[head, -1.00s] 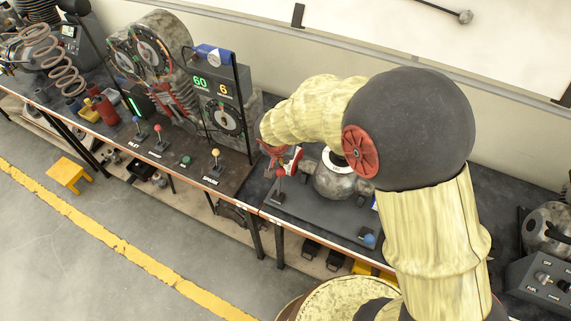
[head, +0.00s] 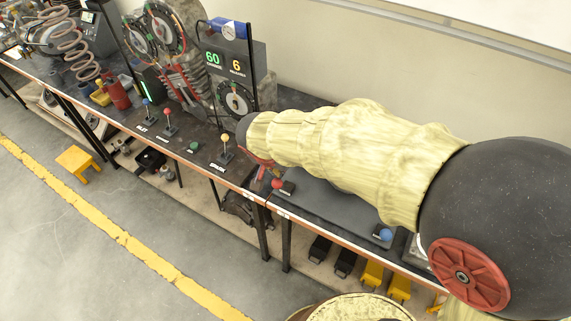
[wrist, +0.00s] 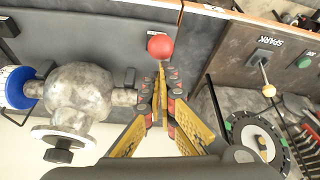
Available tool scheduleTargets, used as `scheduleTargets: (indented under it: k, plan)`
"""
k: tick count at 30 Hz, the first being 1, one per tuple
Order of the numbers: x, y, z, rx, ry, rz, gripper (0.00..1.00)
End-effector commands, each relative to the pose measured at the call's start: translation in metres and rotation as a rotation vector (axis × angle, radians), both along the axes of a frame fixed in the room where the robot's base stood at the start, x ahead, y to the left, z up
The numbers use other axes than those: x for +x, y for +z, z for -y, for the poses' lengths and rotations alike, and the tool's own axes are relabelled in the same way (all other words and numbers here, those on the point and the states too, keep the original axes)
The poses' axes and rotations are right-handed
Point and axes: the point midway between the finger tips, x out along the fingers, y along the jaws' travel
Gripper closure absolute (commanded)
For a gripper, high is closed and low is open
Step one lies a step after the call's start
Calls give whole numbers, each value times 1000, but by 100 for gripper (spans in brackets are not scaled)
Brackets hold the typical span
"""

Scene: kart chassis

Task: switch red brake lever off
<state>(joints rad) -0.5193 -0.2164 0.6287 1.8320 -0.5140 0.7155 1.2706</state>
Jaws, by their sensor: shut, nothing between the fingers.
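The red ball-topped lever (head: 278,184) sits at the left end of a dark grey board on the bench. In the head view its knob is low, close to its small dark base, and its stalk is not clearly seen. In the wrist view the red knob (wrist: 160,46) is just beyond the tips of my gripper (wrist: 163,78). My fingers are shut with nothing between them, and the tips overlap the space just below the knob. I cannot tell whether they touch it. In the head view my arm hides most of the gripper.
A round metal valve body (wrist: 80,90) with a blue cap (wrist: 15,87) lies left of the fingers in the wrist view. The yellow-knobbed SPARK lever (head: 226,140) and a gauge panel (head: 235,75) stand left of my arm. A blue knob (head: 386,235) is on the board's right end.

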Motion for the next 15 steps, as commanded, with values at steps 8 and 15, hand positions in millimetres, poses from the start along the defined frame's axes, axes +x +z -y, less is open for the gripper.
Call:
scheduleTargets:
  k: [8, 15]
  plan:
    - [-14, -7, -9, -1, 0, -3, 100]
    - [-19, -11, -9, -4, -2, -8, 100]
